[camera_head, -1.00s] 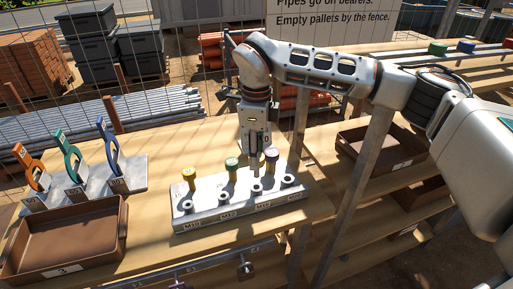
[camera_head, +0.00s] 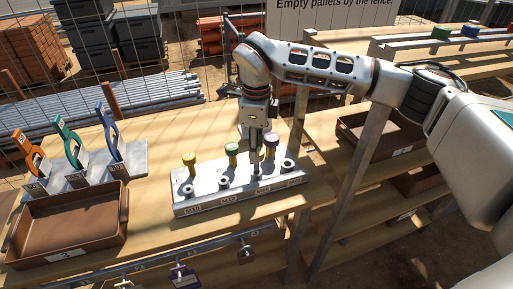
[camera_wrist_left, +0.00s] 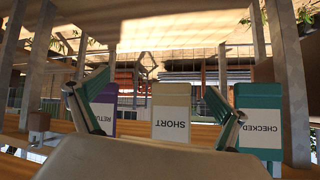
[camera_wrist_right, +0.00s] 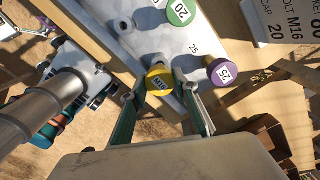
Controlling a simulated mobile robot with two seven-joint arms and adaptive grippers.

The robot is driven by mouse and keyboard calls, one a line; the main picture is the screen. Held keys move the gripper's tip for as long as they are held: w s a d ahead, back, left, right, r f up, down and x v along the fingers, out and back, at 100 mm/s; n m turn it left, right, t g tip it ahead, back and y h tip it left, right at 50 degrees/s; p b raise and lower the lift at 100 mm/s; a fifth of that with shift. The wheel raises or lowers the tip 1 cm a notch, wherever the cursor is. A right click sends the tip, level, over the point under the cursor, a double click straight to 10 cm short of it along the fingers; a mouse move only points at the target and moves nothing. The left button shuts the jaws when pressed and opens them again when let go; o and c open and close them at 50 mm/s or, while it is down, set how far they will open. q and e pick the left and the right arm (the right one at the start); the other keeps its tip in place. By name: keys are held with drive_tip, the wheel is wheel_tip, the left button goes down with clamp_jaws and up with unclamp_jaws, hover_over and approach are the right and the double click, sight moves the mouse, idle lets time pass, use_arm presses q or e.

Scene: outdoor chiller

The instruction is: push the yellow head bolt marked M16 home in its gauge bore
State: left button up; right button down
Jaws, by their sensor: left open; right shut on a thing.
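My right gripper (camera_head: 257,135) points down over the M16 bore of the pale gauge block (camera_head: 210,207). In the head view the gripper hides the bolt's head. A grey shank below the jaws meets the raised ring of the bore; how deep it sits I cannot tell. My left gripper (camera_wrist_left: 155,108) is open and empty in the left wrist view.
Another yellow-headed bolt (camera_head: 189,158), a green one (camera_head: 232,148) and a purple one (camera_head: 270,141) stand close behind the bores. A brown tray (camera_head: 70,252) and a stand of ring-handled gauges (camera_head: 130,158) are left. White and green bins (camera_wrist_left: 170,112) face my left gripper.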

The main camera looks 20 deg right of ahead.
sight(257, 169)
drive_tip(key=shift+f+b, duration=0.6)
drive_tip(key=shift+f, duration=0.7)
drive_tip(key=shift+f, duration=0.45)
drive_tip(key=shift+f+b, duration=0.45)
drive_tip(key=shift+b, duration=0.05)
drive_tip(key=c, duration=1.5)
unclamp_jaws()
drive_tip(key=shift+o, duration=0.2)
